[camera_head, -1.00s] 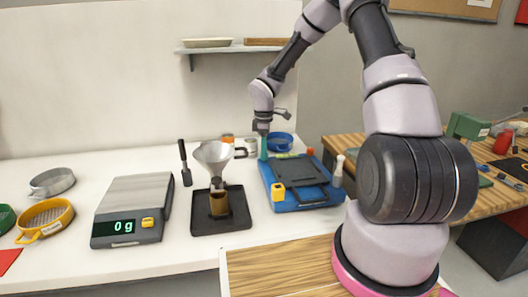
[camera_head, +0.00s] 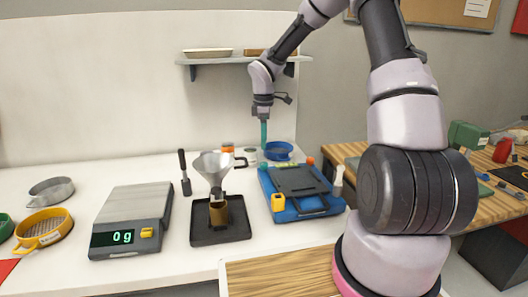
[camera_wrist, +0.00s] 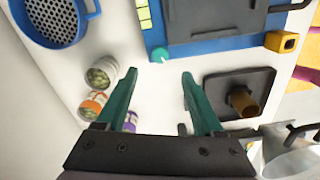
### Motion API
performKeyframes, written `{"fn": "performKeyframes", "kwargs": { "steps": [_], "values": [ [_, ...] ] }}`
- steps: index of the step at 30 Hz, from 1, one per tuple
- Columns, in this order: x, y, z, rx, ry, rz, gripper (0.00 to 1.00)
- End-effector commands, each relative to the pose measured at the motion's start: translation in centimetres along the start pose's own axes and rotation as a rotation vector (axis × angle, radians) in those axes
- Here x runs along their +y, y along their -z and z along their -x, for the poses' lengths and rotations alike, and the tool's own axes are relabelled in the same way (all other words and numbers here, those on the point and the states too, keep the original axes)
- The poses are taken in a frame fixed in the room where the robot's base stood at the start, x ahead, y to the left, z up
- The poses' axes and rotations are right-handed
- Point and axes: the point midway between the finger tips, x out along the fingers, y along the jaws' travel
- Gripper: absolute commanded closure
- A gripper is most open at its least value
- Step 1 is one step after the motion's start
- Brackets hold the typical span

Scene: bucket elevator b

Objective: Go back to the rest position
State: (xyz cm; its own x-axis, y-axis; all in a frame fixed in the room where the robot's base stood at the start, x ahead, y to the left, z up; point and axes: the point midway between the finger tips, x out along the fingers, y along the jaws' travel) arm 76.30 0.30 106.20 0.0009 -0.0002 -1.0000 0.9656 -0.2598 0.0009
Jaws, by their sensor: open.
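My gripper (camera_head: 264,134) hangs above the back of the white table, pointing down, with teal fingers. In the wrist view its two fingers (camera_wrist: 157,92) are apart with nothing between them but white table surface below. My arm reaches up and over from the right side of the head view.
Below are a blue tray (camera_head: 328,209), a blue sieve (camera_head: 278,151), several small jars (camera_wrist: 99,77) and a metal funnel (camera_head: 213,163) over a black tray (camera_head: 242,231). A scale (camera_head: 110,239) reads 0 g. A wall shelf (camera_head: 240,60) is close to my forearm.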

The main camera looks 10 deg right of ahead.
Motion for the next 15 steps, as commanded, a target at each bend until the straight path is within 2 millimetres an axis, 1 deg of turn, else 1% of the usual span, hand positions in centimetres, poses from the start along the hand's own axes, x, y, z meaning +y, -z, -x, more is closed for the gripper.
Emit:
{"fn": "performKeyframes", "kwargs": {
  "steps": [1, 3, 6, 15],
  "values": [
    [0.1, 0.0, 0.7, 0.001, -0.003, 0.0, 0.31],
    [0.0, 0.0, 1.3, 0.0, -0.002, -0.001, 0.31],
    [0.0, 0.0, 1.8, 0.0, -0.001, 0.001, 0.31],
    [0.0, 0.0, 1.9, 0.0, 0.0, 0.0, 0.31]
  ]
}}
